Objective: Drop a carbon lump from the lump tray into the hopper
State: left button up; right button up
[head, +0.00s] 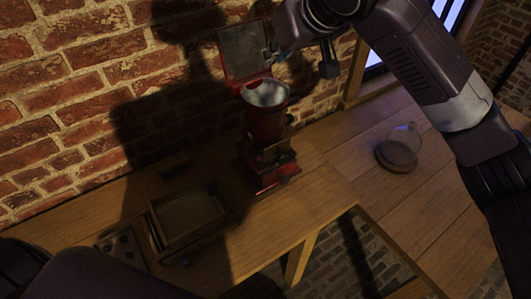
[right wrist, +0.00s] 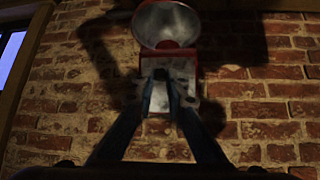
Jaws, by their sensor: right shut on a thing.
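The hopper (head: 267,93) is a pale metal bowl on top of a red grinder (head: 268,170), with its square lid (head: 244,52) raised behind it. It also shows at the top of the right wrist view (right wrist: 167,24). My right gripper (head: 271,56) is above and near the hopper, in front of the lid. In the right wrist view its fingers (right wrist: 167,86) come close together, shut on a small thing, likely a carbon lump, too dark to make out. The lump tray (head: 110,241) with dark lumps is at the lower left. My left gripper is out of view.
An open wooden box (head: 188,212) sits between the lump tray and the grinder. A glass dome on a round base (head: 397,151) stands to the right. The brick wall (head: 80,70) is close behind the grinder. The bench front right of the grinder is clear.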

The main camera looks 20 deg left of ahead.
pick_arm(q)
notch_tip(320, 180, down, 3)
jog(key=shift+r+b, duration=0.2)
jog(key=shift+b, duration=0.6)
pick_arm(e)
notch_tip(320, 180, down, 3)
jog(key=shift+r, duration=0.1)
jog(key=o, duration=0.8)
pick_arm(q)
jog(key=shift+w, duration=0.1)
pick_arm(e)
jog(key=shift+o, duration=0.2)
jog(key=v, duration=1.2)
